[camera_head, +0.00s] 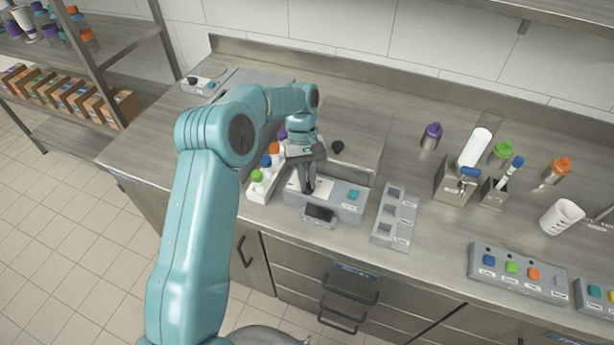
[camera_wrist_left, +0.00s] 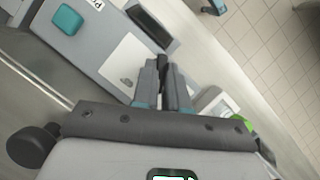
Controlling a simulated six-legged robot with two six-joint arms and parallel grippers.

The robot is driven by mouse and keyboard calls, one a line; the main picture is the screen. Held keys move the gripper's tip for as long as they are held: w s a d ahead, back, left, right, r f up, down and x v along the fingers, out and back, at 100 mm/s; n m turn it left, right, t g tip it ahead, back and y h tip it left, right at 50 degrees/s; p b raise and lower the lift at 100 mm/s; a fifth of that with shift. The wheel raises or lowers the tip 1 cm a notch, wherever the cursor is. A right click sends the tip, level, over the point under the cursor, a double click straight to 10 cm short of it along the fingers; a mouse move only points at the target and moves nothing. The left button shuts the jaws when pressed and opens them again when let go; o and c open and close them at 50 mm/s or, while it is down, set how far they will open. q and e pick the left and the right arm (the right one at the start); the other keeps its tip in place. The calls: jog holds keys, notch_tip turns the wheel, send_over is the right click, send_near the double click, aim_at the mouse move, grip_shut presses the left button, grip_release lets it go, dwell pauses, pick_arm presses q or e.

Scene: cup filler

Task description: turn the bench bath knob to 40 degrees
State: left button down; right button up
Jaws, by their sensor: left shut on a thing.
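The bench bath (camera_head: 338,201) is a grey unit at the front edge of the bench, with a teal button (camera_head: 352,195) and a dark display (camera_head: 320,213) on its front panel. The button (camera_wrist_left: 67,19) and display (camera_wrist_left: 148,25) also show in the left wrist view. My left gripper (camera_head: 309,191) points down onto the panel beside the display, left of the button. Its fingers (camera_wrist_left: 164,65) are shut on the bath knob, which they hide almost fully. I cannot read the knob's angle or the display. My right gripper is not in view.
A rack of bottles with green, blue and orange caps (camera_head: 265,175) stands close left of my gripper. A black lid knob (camera_head: 338,147) is behind it. A grey slotted tray (camera_head: 396,215) lies to the right; coloured-button panels (camera_head: 515,270) are further right.

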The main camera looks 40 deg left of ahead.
pick_arm(q)
jog(key=shift+w+a+r+m, duration=0.1)
jog(key=shift+w+r+m, duration=0.05)
jog(key=shift+m, duration=0.15)
jog(key=c, duration=1.2)
grip_release()
jog(key=shift+o, duration=0.2)
jog(key=b+v, duration=0.1)
jog(key=v, duration=0.3)
jog(key=shift+w+r, duration=0.1)
jog(key=shift+r, duration=0.2)
jog(key=p+v, duration=0.2)
jog(key=v, duration=0.5)
jog(key=shift+r, duration=0.15)
